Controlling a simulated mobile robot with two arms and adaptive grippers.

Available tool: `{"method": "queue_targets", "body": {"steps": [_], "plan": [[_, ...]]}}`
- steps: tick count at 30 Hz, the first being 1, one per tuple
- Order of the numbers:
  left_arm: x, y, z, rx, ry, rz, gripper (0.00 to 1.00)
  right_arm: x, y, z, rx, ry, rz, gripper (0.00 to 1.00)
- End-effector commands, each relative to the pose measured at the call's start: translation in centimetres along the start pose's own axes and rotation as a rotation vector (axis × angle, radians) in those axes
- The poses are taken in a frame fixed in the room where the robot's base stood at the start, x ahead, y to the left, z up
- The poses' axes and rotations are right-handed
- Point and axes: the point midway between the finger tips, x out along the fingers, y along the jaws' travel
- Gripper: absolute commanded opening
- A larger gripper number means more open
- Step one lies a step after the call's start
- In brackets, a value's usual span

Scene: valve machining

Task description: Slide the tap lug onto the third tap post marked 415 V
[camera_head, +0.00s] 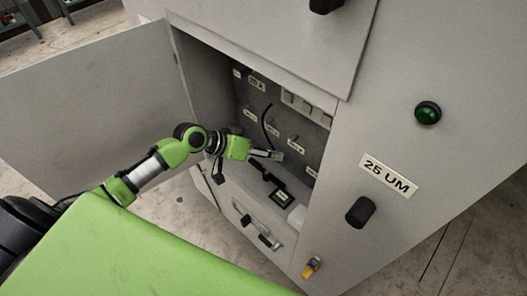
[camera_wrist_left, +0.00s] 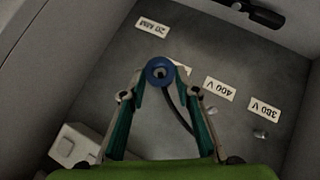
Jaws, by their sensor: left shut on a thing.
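My left gripper (camera_head: 274,154) reaches into the open cabinet. In the left wrist view its two fingers (camera_wrist_left: 161,82) close on the tap lug (camera_wrist_left: 160,70), a blue ring with a dark centre. A black cable (camera_wrist_left: 178,112) runs from the lug; the cable (camera_head: 267,118) also shows in the head view. Behind the lug is a mostly covered label (camera_wrist_left: 184,69); its text is hidden. Labels 400 V (camera_wrist_left: 219,88) and 380 V (camera_wrist_left: 264,109) stand clear, with small metal posts (camera_wrist_left: 212,110) near them. I cannot tell whether the lug touches a post. My right gripper is out of view.
The cabinet door (camera_head: 85,100) stands open at the left. Inside are a row of pale blocks (camera_head: 305,106), and a dark device (camera_head: 281,196) lower down.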

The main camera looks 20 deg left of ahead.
Motion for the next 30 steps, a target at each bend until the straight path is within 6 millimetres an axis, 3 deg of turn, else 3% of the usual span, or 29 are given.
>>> {"method": "queue_targets", "body": {"steps": [2, 5, 14, 30], "plan": [[-0.1, -0.1, -0.1, 0.001, 0.0, -0.001, 0.0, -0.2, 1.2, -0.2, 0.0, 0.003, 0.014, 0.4], [0.2, -0.1, -0.3, 0.002, 0.001, -0.001, 0.0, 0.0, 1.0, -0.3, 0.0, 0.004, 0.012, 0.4], [2.1, -0.1, -2.1, 0.003, 0.002, 0.001, 0.0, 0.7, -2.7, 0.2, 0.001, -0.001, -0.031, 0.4], [4.0, -0.1, -4.1, 0.002, 0.0, -0.001, 0.0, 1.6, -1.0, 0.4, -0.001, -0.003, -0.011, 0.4]]}}
